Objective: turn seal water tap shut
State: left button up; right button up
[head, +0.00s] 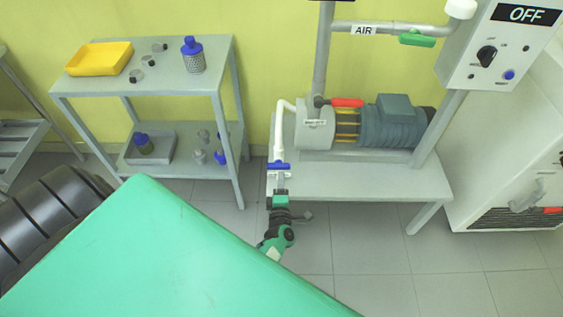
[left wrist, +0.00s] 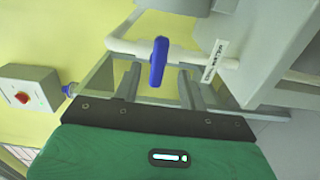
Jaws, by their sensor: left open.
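The seal water tap has a blue handle (head: 279,166) on a white pipe that comes down at the left front of the pump bench. In the left wrist view the blue handle (left wrist: 158,60) appears to lie crosswise to the white pipe, with a label on the pipe beside it. My left gripper (head: 280,180) is just in front of the handle. In the left wrist view its two fingers are apart, below and to either side of the handle's lower end. I cannot tell whether they touch it. My right gripper is not in view.
The pump motor (head: 395,122) stands on the bench (head: 340,180). Above it are a red lever (head: 347,103), a green AIR handle (head: 417,39) and an OFF control box (head: 490,45). A side table (head: 215,88) stands left. A red-button box (left wrist: 28,94) shows in the left wrist view.

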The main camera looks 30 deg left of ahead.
pick_arm(q)
jog(key=v, duration=0.7)
jog(key=shift+p, duration=0.4)
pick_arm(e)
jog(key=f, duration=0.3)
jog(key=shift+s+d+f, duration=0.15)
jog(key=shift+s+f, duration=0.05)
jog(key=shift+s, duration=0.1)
